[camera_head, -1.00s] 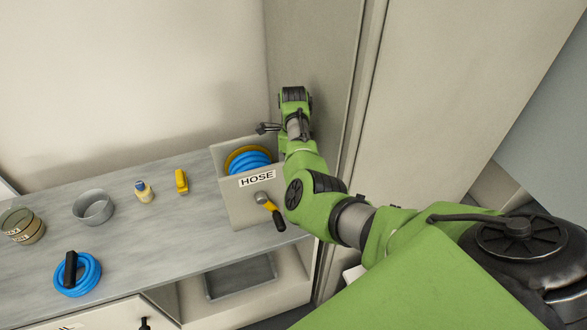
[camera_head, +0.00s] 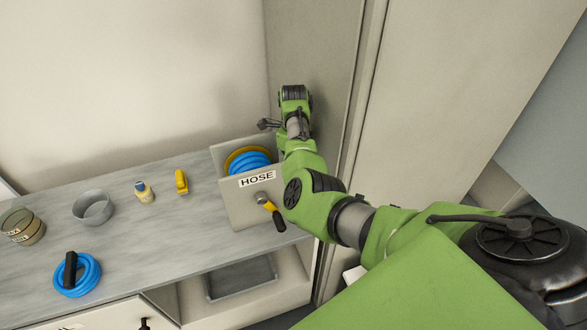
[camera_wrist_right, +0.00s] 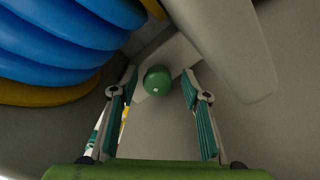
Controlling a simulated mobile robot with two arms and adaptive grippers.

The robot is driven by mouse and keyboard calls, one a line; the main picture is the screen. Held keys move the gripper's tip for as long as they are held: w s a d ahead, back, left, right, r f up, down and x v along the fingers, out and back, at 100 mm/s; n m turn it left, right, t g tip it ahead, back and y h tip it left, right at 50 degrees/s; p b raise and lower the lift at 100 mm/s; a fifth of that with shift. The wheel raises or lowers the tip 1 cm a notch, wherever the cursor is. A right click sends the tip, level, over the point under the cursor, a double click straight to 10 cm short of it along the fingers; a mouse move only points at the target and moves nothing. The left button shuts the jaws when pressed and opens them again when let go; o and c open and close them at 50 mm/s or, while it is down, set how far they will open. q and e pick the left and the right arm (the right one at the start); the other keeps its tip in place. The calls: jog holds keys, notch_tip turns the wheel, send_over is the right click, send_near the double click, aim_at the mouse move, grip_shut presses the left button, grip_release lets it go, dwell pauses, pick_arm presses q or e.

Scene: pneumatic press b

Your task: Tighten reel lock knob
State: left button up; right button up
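A round green knob (camera_wrist_right: 157,80) sits on a grey bracket in the right wrist view, beside the blue hose (camera_wrist_right: 60,45) on its yellow reel. In the head view the blue hose (camera_head: 248,163) shows inside the box labelled HOSE (camera_head: 237,205); the knob is hidden there. My right gripper (camera_wrist_right: 159,77) is open, with one finger on each side of the knob and a visible gap to both. In the head view this gripper (camera_head: 268,124) is at the back right corner of the hose box, partly hidden by its arm. My left gripper is not in view.
A yellow crank with a black handle (camera_head: 278,221) is on the box front. On the counter are a yellow item (camera_head: 181,181), a small bottle (camera_head: 144,192), a grey bowl (camera_head: 93,207), cans (camera_head: 22,227) and a blue coil (camera_head: 77,276). A wall stands close beside my arm.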

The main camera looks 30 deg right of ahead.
jog(key=shift+s+a+f, duration=0.1)
jog(key=shift+s, duration=0.05)
notch_tip(320, 180, up, 12)
dwell(0.6)
jog(key=shift+a, duration=0.1)
